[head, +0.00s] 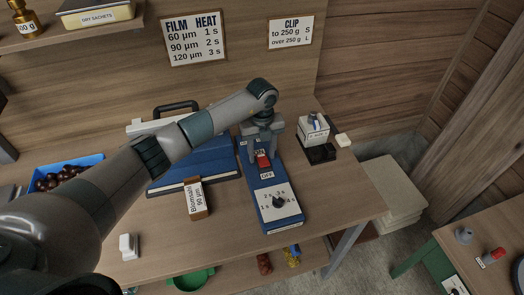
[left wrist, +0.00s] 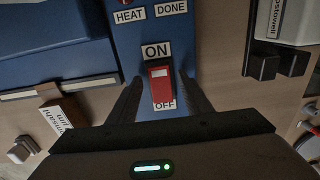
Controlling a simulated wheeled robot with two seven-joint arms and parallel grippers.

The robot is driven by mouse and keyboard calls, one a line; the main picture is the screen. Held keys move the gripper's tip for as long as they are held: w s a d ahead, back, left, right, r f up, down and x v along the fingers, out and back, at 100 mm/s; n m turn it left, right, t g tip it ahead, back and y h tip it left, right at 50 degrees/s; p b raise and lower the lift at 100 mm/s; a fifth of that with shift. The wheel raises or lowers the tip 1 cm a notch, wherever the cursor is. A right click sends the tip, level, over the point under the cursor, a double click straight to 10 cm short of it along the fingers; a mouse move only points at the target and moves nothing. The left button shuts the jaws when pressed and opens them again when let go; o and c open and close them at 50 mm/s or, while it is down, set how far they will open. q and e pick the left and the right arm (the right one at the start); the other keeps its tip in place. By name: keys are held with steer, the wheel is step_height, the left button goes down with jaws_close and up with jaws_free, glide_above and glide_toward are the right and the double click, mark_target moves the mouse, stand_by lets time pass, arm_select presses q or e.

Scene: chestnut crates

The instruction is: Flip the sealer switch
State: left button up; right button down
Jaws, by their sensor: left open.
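The sealer's blue control box (head: 278,215) lies on the wooden table, with a white dial plate at its near end. Its red rocker switch (head: 263,161) has an OFF label on the near side; in the left wrist view the red switch (left wrist: 161,86) sits between ON and OFF labels. My left gripper (head: 262,150) is above the switch. In the left wrist view its two fingers (left wrist: 160,92) are open, one on each side of the switch; I cannot tell whether they touch it. The blue sealer (head: 205,160) with a black handle stands left of the box. My right gripper is not in view.
A small brown block (head: 195,199) labelled 90 µm stands in front of the sealer. A blue crate (head: 65,172) of chestnuts is at the left. A white box (head: 313,130) and black blocks are right of the control box. The table's front right is clear.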

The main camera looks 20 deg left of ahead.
arm_select(q)
steer(key=shift+c, duration=0.6)
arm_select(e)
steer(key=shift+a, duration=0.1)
arm_select(q)
steer(key=c, duration=0.9)
steer(key=shift+c, duration=0.2)
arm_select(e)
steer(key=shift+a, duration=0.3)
